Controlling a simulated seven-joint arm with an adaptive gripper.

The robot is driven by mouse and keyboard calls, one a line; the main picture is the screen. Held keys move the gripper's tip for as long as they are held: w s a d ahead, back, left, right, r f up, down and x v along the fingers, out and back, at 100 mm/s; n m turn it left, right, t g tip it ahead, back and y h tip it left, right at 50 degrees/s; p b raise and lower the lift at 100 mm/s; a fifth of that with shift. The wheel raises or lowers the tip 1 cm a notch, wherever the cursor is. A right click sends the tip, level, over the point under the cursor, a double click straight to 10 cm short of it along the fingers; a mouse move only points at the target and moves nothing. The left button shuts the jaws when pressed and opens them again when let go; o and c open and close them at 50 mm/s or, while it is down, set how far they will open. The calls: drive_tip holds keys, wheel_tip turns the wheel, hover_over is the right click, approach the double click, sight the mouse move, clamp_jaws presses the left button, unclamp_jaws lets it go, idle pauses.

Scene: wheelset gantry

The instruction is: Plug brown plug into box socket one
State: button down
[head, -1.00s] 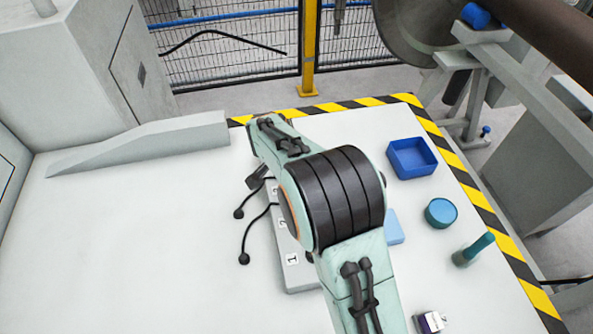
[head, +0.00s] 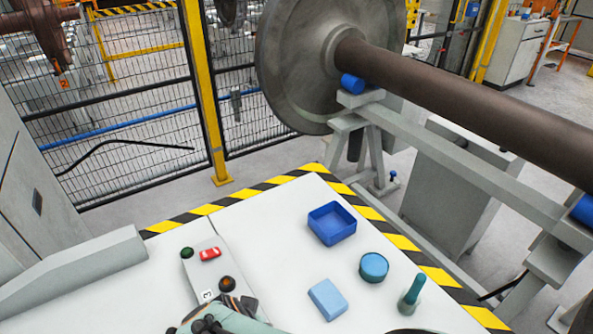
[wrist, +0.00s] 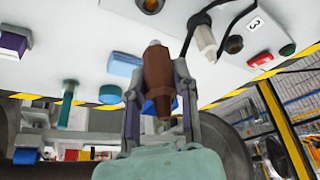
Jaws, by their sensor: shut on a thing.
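My gripper (wrist: 158,88) is shut on the brown plug (wrist: 158,72) in the wrist view. The plug's pale tip points to the top of the picture, and one finger lies on each side of its body. The socket box (wrist: 285,22) is at the upper right of that view, with the label 3. It also shows in the head view (head: 207,271), partly behind my arm. One round socket (wrist: 234,44) is near the label and another (wrist: 150,5) is at the top edge. Label 1 is not visible now. The plug is hidden in the head view.
A white connector (wrist: 204,42) with a black cable stands near the sockets. The box bears a red switch (head: 210,254) and green button (head: 187,253). A blue tray (head: 332,224), light-blue block (head: 327,299), teal cylinder (head: 374,267) and green-handled object (head: 411,294) stand to the right.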

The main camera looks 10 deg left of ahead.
drive_tip(key=shift+f, duration=2.9)
drive_tip(key=shift+f, duration=1.3)
drive_tip(key=c, duration=0.8)
unclamp_jaws()
drive_tip(key=v, duration=1.2)
